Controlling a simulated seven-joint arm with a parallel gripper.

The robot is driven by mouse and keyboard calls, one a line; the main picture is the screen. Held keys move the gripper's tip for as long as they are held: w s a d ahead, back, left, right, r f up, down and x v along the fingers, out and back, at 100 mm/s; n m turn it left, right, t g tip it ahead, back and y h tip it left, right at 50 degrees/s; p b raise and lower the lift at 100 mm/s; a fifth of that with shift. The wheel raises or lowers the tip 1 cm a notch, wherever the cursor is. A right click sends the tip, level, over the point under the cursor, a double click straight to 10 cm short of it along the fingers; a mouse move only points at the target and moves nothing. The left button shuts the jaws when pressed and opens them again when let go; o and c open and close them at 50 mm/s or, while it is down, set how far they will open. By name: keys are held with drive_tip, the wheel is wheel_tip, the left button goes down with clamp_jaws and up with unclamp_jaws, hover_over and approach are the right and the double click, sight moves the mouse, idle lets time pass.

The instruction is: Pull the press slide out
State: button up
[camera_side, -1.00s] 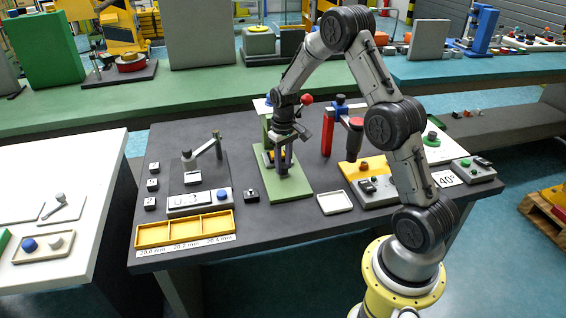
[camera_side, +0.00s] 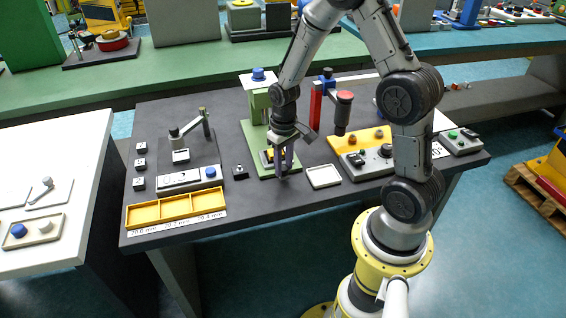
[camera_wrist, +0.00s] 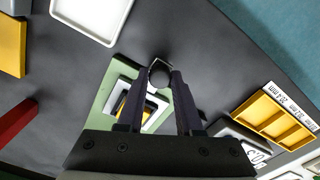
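The green press (camera_side: 259,106) stands on a green base plate (camera_side: 252,135) near the middle of the dark table, with a blue cap on top. Its slide (camera_side: 268,156), a pale-edged block with a yellow middle, lies on the front part of the plate, clear of the column. In the wrist view the slide (camera_wrist: 133,103) shows partly behind my fingers. A dark round knob (camera_wrist: 160,73) at the slide's front end sits between my fingertips. My gripper (camera_side: 283,172) appears shut on this knob, near the plate's front edge, and it also shows in the wrist view (camera_wrist: 159,76).
A white tray (camera_side: 323,177) lies just right of the plate. A yellow three-bin tray (camera_side: 175,208) is at the front left. A red post fixture (camera_side: 315,106) stands at the right. The table between plate and front edge is bare.

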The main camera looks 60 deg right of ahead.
drive_tip(key=o, duration=0.4)
drive_tip(key=shift+s+a, duration=0.1)
drive_tip(key=shift+a, duration=0.05)
drive_tip(key=shift+o, duration=0.2)
drive_tip(key=shift+r, duration=0.1)
wheel_tip(320, 180, up, 14)
